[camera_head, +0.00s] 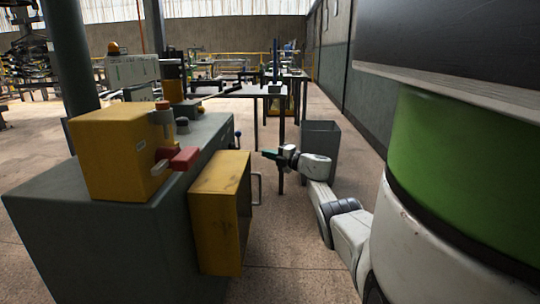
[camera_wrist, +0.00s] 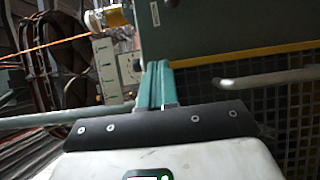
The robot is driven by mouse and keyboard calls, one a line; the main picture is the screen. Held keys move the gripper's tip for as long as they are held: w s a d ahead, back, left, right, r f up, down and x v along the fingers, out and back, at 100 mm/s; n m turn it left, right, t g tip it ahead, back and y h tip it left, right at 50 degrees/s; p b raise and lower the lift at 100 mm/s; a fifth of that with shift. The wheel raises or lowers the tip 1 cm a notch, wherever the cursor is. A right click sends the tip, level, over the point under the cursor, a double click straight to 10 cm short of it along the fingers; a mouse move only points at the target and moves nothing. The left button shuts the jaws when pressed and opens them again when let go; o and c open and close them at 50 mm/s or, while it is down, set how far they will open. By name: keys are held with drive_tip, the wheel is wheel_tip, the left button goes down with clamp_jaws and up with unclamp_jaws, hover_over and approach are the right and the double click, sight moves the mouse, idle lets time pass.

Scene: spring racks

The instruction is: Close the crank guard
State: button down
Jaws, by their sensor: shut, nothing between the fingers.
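The crank guard (camera_head: 220,212) looks like a yellow box-shaped cover on the right side of the grey-green machine, with a grey bar handle (camera_head: 257,188) on its right face. From this angle I cannot tell how far it stands open. In the wrist view a dark mesh panel (camera_wrist: 292,115) with a yellow edge and a grey bar (camera_wrist: 265,77) shows to the right of my fingers; it seems to be the guard. My gripper (camera_head: 268,154) is beyond and slightly right of the handle, apart from it. Its teal fingers (camera_wrist: 156,78) are together and empty.
A grey bin (camera_head: 321,145) and a table (camera_head: 245,91) stand behind my gripper. Floor between guard and arm is clear. Another grey bar (camera_wrist: 55,118) shows at wrist-view left.

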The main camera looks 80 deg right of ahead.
drive_tip(key=s, duration=1)
drive_tip(key=shift+d, duration=0.15)
